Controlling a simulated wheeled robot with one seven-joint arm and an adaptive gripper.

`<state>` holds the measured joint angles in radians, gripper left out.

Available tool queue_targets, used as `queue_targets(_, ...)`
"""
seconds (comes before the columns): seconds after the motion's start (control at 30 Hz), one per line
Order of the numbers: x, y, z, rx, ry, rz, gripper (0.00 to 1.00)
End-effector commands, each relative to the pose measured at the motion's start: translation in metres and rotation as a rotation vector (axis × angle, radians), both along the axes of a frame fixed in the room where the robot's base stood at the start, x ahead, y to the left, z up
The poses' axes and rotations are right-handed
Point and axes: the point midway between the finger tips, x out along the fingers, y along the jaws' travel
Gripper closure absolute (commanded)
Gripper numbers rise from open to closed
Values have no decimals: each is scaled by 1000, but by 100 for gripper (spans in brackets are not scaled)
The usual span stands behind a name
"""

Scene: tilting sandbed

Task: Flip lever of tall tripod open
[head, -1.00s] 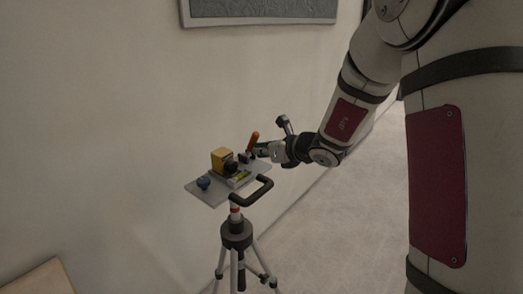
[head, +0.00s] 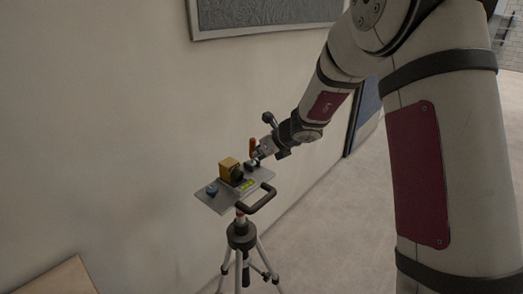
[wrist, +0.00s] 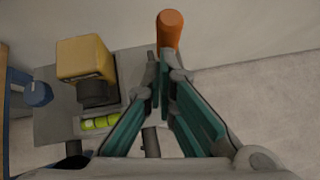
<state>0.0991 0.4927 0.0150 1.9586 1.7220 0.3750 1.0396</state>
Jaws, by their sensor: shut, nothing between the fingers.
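The tall tripod (head: 240,236) stands near the wall and carries a grey plate (head: 212,201). An orange-handled lever (head: 253,148) stands nearly upright at the plate's far right end. Its orange handle (wrist: 170,32) shows at the top of the wrist view, just beyond my fingertips. My gripper (wrist: 163,82) is shut and empty, its teal fingers meeting close to the foot of the lever. In the head view my gripper (head: 259,157) is beside the lever on its right, small and partly hidden. I cannot tell whether the fingers touch the lever.
A yellow block with a dark round front (wrist: 85,60) sits on the plate, with a green bubble level (wrist: 100,122) in front. A blue knob (wrist: 38,93) is at the plate's left. A black handle (head: 262,199) sticks out in front. Open floor (head: 330,235) lies to the right.

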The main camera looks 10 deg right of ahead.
Motion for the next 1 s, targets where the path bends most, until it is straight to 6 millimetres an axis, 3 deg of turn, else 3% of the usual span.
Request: queue_targets(1.0, 22, 23, 14, 2, -3, 2, 100)
